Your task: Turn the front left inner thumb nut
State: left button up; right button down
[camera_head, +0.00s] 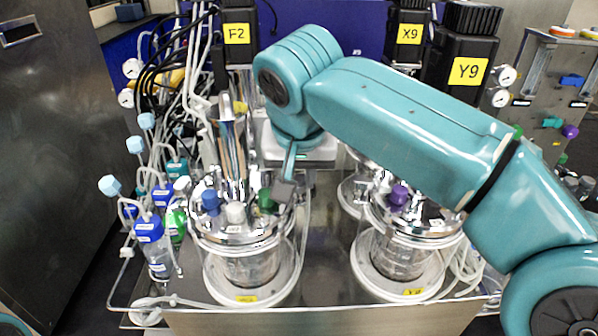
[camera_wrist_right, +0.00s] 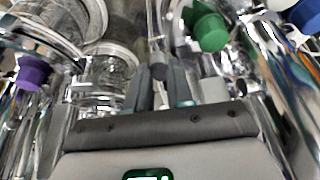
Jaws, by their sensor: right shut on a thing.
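The front left bioreactor is a glass vessel (camera_head: 250,268) with a shiny metal lid in the head view. My right gripper (camera_head: 284,192) reaches down at the right, inner side of this lid, close beside a green cap (camera_head: 267,200). In the right wrist view the two dark fingers of my right gripper (camera_wrist_right: 163,75) stand close together, with the green cap (camera_wrist_right: 210,32) to their right. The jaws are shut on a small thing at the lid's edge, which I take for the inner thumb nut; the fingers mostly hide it. My left gripper is out of view.
The front right vessel has a purple cap (camera_head: 398,195), seen also in the wrist view (camera_wrist_right: 33,73). A white cap (camera_head: 235,212) and a blue cap (camera_head: 211,200) stand on the left lid. Bottles with blue caps (camera_head: 148,229) and tubing crowd the left side.

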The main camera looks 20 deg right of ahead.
jog(key=n+y, duration=0.1)
jog(key=n, duration=0.1)
jog(key=shift+d+n, duration=0.1)
jog(key=shift+n, duration=0.3)
jog(key=c, duration=1)
grip_release()
jog(key=p+v, duration=0.4)
jog(key=v, duration=1.2)
jog(key=shift+s, duration=0.35)
jog(key=shift+d, duration=0.1)
